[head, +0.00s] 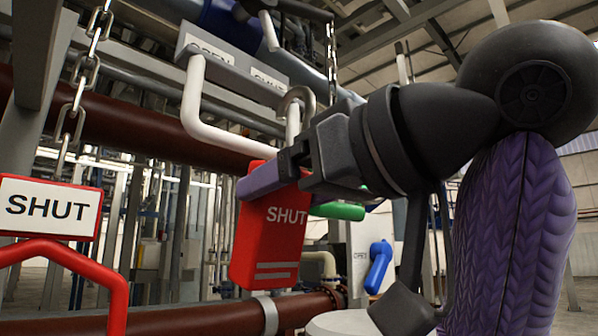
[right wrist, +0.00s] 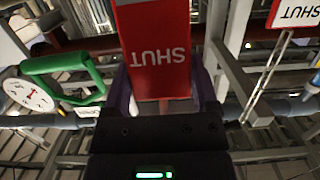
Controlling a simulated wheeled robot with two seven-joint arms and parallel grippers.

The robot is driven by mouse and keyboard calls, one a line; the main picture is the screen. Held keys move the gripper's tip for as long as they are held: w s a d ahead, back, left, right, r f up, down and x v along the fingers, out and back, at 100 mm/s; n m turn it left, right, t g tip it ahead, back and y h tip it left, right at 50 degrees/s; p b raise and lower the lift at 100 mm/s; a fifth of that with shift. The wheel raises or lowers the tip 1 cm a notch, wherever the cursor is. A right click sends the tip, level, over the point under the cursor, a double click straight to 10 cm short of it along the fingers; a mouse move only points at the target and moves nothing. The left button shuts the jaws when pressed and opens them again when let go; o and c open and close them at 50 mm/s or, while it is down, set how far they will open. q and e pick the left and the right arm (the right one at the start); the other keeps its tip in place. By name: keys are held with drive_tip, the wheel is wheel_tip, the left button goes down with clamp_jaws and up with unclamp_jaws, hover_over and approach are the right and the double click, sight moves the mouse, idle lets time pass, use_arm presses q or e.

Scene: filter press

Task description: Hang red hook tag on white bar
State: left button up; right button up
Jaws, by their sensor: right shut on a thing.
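The red hook tag (head: 268,238) reads SHUT and hangs upright, slightly tilted, in my right gripper (head: 262,180). In the right wrist view the tag (right wrist: 155,50) sits between the two purple fingers, its lettering upside down. A grey curved hook (head: 298,92) shows above it in the head view. The white bar (head: 193,105) is U-shaped, below a grey plate lettered OPEN and SHUT. The hook overlaps the bar's right upright in the picture; I cannot tell whether it is around the bar or in front of it. My left gripper is not in view.
A red-framed white SHUT sign (head: 50,208) hangs on a chain (head: 80,80) at left, above a red handle (head: 70,250). A green handle (head: 338,211) and a blue handle (head: 378,266) are behind my right arm. A brown pipe (head: 140,130) crosses behind the bar.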

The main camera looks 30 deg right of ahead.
drive_tip(key=shift+w+a+r+p, duration=0.25)
drive_tip(key=shift+w+r+p, duration=0.1)
drive_tip(key=shift+w+p, duration=0.25)
drive_tip(key=shift+w+a+r+p, duration=0.2)
drive_tip(key=shift+w+r+p, duration=0.15)
drive_tip(key=shift+w, duration=0.3)
drive_tip(key=w+f, duration=0.1)
drive_tip(key=w+a+f, duration=0.1)
drive_tip(key=w, duration=0.1)
drive_tip(key=w+f+b, duration=0.1)
drive_tip(key=shift+w+a, duration=0.25)
drive_tip(key=shift+a, duration=0.1)
drive_tip(key=o, duration=1.2)
drive_tip(key=shift+c, duration=0.2)
drive_tip(key=shift+s, duration=0.1)
